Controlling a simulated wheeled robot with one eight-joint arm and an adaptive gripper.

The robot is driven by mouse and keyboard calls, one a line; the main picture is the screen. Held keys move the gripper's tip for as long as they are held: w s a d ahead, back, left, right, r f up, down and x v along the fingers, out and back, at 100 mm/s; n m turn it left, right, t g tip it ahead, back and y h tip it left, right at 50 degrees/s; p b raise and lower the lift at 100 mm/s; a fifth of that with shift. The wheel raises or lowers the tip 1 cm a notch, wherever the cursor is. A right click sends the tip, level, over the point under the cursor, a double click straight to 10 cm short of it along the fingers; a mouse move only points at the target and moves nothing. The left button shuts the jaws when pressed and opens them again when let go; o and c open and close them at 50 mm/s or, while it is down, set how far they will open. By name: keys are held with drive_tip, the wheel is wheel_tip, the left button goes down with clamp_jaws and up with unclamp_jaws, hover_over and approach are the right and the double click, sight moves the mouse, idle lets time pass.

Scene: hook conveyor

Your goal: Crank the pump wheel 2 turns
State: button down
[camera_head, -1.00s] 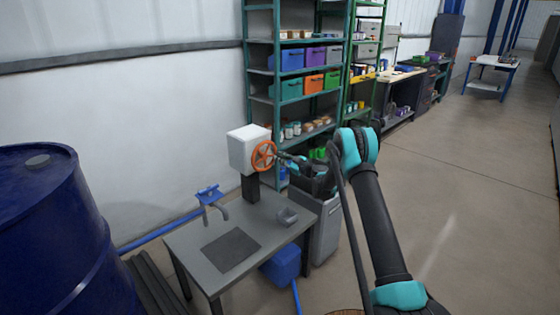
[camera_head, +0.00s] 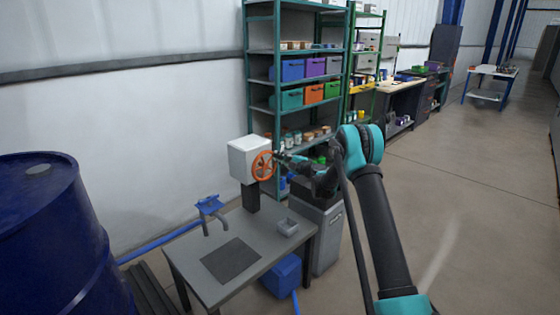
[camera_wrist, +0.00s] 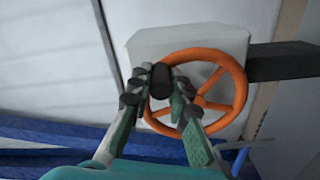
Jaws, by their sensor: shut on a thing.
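The orange pump wheel (camera_head: 262,165) is mounted on the front of a white box (camera_head: 243,157) on a dark post at the back of a grey table. In the wrist view the wheel (camera_wrist: 228,72) shows its spokes and a black crank knob (camera_wrist: 160,82) at its rim. My gripper (camera_head: 281,159) reaches the wheel from the right. In the wrist view its two fingers (camera_wrist: 157,98) are on either side of the knob and shut on it. The knob hides part of the rim behind it.
The grey table (camera_head: 187,262) holds a blue tap (camera_head: 209,206), a dark flat panel (camera_head: 230,260) and a small grey tray (camera_head: 288,227). A large blue drum (camera_head: 45,240) stands at the left. A grey bin (camera_head: 328,240) stands right of the table. Open floor lies at the right.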

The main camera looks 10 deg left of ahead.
drive_tip(key=shift+s+a+r+n, duration=0.2)
drive_tip(key=shift+r+n, duration=0.1)
drive_tip(key=shift+n, duration=0.4)
drive_tip(key=c, duration=1.4)
unclamp_jaws()
drive_tip(key=v, duration=1.2)
drive_tip(key=shift+s, duration=0.1)
